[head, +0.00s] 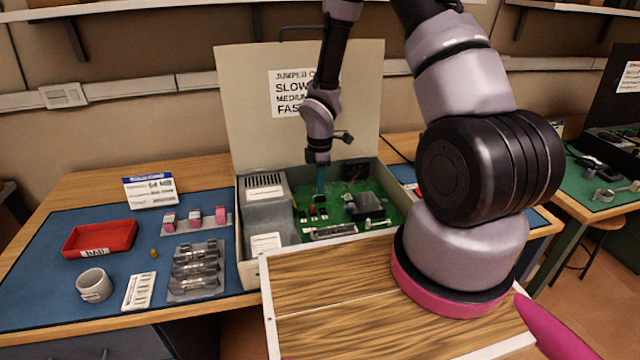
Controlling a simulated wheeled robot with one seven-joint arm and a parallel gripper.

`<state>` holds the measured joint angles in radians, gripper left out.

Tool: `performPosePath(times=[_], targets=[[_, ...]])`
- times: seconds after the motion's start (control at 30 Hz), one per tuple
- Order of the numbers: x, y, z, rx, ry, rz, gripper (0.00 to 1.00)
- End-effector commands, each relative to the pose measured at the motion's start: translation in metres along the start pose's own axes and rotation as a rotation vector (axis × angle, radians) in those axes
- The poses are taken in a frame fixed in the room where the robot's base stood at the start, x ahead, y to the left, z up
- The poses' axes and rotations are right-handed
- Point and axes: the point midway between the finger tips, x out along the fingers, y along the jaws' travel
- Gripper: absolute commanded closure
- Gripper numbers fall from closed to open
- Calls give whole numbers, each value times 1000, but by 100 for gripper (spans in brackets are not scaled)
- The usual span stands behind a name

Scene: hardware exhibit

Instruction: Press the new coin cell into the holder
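The green circuit board (376,188) lies inside an open case (306,56) whose lid stands upright at the back. My gripper (320,188) points down over the left part of the board. A thin teal piece extends below it towards the board; I cannot tell if this is its fingers or a held tool. Whether the gripper is open or shut is too small to see. Small red and dark parts (318,211) sit on the board just below it. I cannot make out the coin cell or its holder; a small yellowish piece (154,253) lies on the blue mat.
On the blue mat (50,300) are a red tray (88,252), a white cup (95,287), a white strip card (139,291), a metal rack (190,294), and a strip with pink-marked pieces (194,217). A grey metal box (270,215) fills the case's left side.

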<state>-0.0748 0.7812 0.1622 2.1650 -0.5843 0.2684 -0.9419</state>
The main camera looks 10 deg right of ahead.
Motion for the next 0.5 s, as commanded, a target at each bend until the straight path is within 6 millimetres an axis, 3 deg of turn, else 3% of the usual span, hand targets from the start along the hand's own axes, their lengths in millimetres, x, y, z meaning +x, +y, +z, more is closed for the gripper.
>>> performPosePath(times=[0.5], targets=[[8,0,0,-1,0,1,100]])
